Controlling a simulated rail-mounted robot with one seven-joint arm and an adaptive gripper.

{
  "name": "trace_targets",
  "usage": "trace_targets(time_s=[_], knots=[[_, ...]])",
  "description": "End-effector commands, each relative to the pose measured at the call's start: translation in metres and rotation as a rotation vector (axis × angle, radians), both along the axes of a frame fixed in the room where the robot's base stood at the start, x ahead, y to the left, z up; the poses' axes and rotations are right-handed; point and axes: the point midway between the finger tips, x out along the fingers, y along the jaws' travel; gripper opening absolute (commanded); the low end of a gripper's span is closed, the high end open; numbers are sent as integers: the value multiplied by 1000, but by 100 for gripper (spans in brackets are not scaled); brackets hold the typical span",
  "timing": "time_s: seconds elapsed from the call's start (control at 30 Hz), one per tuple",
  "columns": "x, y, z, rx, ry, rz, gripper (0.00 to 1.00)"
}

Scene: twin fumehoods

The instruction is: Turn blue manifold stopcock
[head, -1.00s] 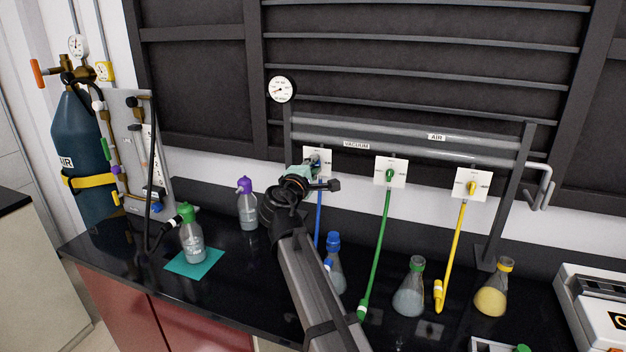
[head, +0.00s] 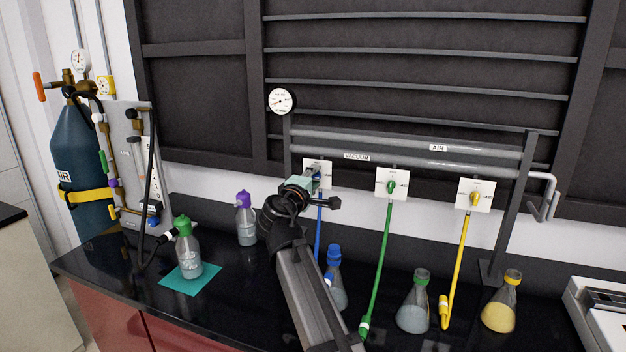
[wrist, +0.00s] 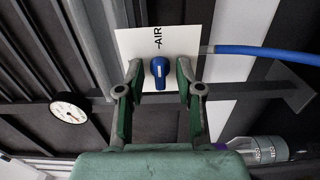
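The blue stopcock (wrist: 159,72) sits on a white plate (wrist: 135,43) marked AIR in the wrist view. Its handle points toward the bottom of that picture. My gripper (wrist: 160,90) is open, with one finger on each side of the handle and visible gaps between. In the head view my gripper (head: 315,186) is in front of the leftmost plate (head: 312,164) on the manifold and hides most of the blue stopcock. A blue hose (head: 319,235) hangs below it.
Green (head: 390,187) and yellow (head: 475,198) stopcocks are to the right, with hoses hanging down. A blue-capped flask (head: 336,285) stands close to my arm. A gauge (head: 281,101) is at upper left. Bottles and flasks stand on the black bench.

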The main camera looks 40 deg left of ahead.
Motion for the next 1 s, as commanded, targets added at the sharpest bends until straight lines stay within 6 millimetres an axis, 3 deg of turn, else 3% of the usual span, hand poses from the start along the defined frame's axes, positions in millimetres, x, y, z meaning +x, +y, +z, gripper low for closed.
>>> trace_targets(time_s=[0.37, 1.0], knots=[[-7, -3, 0, -1, 0, 0, 36], [-104, -37, 0, -1, 0, 1, 36]])
